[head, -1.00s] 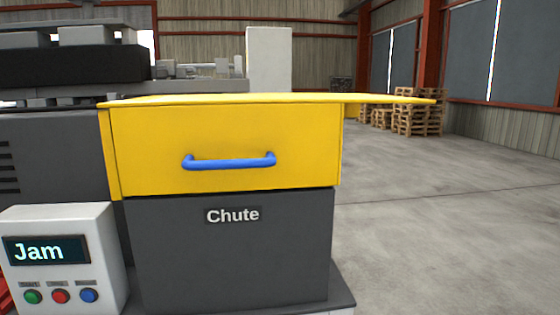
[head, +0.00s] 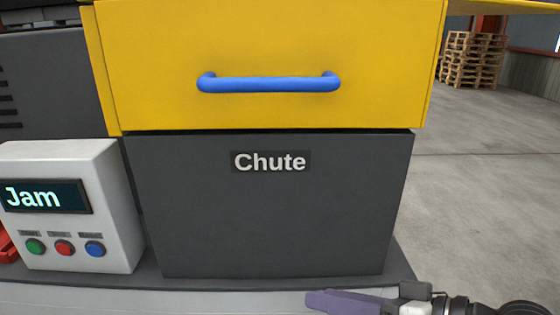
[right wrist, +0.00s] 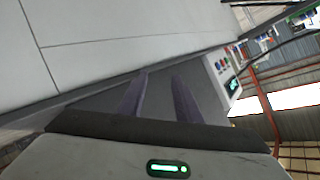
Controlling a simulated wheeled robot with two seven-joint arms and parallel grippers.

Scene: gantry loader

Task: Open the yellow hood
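The yellow hood (head: 150,70) is closed over the dark grey body labelled "Chute" (head: 270,220). A horizontal blue handle (head: 268,84) is fixed to the hood's front face. My right gripper (head: 322,301) is at the bottom right of the head view, low in front of the chute and well below the handle. The right wrist view shows its two purple fingers (right wrist: 160,88) spread apart with nothing held between them. My left gripper is not in view.
A white control box (head: 120,200) with a "Jam" screen and green, red and blue buttons stands left of the chute. A base ledge (head: 230,284) runs along the bottom. Wooden pallets (head: 474,60) stand far back right, with open floor before them.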

